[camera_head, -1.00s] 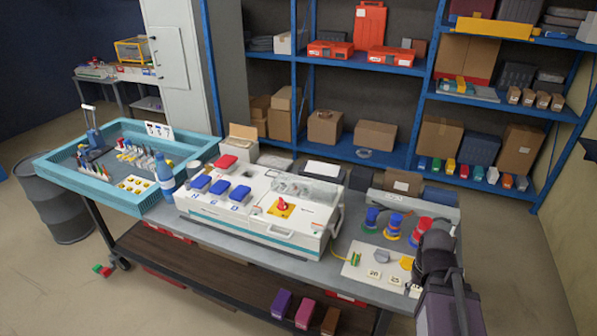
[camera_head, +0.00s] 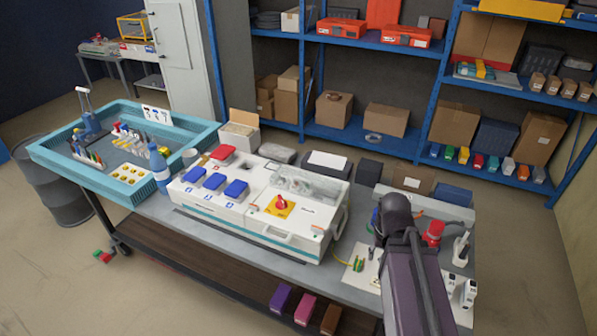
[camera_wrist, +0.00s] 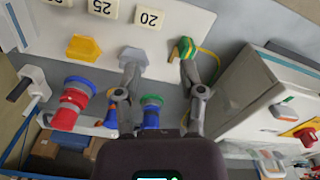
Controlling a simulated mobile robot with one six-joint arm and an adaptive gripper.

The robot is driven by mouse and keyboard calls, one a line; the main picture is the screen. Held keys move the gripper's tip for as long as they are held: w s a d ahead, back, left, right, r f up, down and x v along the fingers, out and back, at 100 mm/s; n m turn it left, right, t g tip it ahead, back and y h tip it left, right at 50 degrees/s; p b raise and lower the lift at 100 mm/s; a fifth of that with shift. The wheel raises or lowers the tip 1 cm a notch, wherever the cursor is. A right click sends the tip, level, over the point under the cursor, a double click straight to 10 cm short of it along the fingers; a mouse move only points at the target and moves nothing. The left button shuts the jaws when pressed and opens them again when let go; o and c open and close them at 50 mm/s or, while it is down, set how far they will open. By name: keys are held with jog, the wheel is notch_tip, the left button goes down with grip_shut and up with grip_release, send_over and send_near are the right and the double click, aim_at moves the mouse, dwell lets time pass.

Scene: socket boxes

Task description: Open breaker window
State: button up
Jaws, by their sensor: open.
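The white socket box (camera_head: 250,212) stands on the workbench with blue and red socket covers on its left part. The clear breaker window (camera_head: 307,185) lies on its right part and looks shut, behind a red rotary switch (camera_head: 282,202) on a yellow plate. In the wrist view, the box (camera_wrist: 262,92) and red switch (camera_wrist: 303,134) are at the right; the window is not clearly visible there. My gripper (camera_wrist: 158,66) is open, its fingers apart over the pegs and plate, to one side of the box. In the head view my arm hides the fingers.
A white plate (camera_wrist: 120,35) with number tiles and coloured knobs is by my fingers. Red-blue (camera_wrist: 73,103) and green-blue (camera_wrist: 151,112) pegs stand close by. A blue bottle (camera_head: 160,168) and teal tray (camera_head: 200,135) are left of the box. Blue shelves (camera_head: 365,140) stand behind.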

jog(key=shift+a, duration=0.15)
jog(key=shift+w, duration=0.1)
notch_tip(320, 180, up, 20)
jog(key=f+n+g+p, duration=0.1)
jog(key=n+g+p, duration=0.1)
jog(key=n+p, duration=1.45)
send_over(303, 174)
jog(key=s+d+p, duration=0.1)
jog(key=s+p, duration=0.2)
jog(key=m, duration=0.3)
jog(key=shift+s+d+r+n+y, duration=0.1)
jog(key=shift+r+n+y, duration=0.1)
jog(key=shift+n+y, duration=0.2)
jog(key=shift+f+b, duration=0.25)
jog(key=shift+b, duration=0.2)
jog(key=s+f+b, duration=0.1)
jog(key=f+b, duration=0.7)
jog(key=s+f+b, duration=0.1)
jog(key=f+b, duration=0.4)
jog(key=shift+s+a, duration=0.3)
jog(key=shift+a, duration=0.1)
jog(key=shift+c, duration=0.2)
